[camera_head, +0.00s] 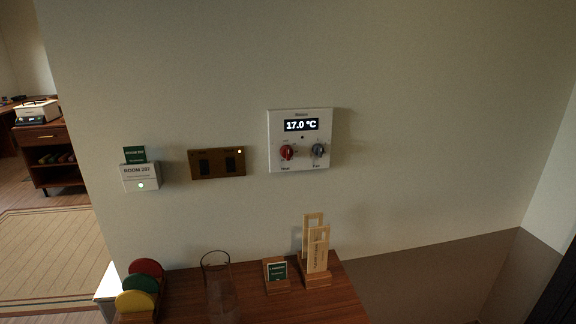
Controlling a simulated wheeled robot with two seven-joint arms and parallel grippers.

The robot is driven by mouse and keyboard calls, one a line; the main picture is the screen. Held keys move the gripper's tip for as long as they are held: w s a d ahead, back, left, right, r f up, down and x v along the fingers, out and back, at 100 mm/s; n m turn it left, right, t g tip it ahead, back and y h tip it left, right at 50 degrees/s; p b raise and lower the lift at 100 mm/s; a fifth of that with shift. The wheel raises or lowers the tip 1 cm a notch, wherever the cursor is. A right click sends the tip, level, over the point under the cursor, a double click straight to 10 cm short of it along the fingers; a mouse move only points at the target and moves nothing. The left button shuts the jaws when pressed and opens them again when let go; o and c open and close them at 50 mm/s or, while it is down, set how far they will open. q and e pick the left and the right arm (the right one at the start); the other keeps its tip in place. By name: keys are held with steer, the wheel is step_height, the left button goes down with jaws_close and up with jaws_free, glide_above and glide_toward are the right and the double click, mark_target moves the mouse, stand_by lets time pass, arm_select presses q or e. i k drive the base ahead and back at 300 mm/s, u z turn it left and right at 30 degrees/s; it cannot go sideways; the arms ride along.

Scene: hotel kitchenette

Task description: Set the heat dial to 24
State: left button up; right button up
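A white thermostat panel (301,160) is mounted on the wall near the middle of the head view. Its dark display (301,125) reads 17.0 °C. A red dial (287,152) sits at its lower left and a dark grey-blue dial (319,150) at its lower right. The small labels under the dials are too blurred to read surely; the red one appears to be the heat dial. Neither of my grippers shows in this view.
Left of the thermostat are a brown switch plate (217,175) and a white room-number box (141,184). Below, a wooden counter (343,295) holds a glass vase (218,290), a small card holder (277,285), a wooden rack (316,278) and coloured discs (146,270). The wall around the thermostat is clear.

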mark_target(286, 151)
steer(key=z, duration=0.15)
steer(key=k, duration=0.3)
steer(key=u, duration=0.85)
steer(key=i, duration=0.65)
steer(key=z, duration=0.35)
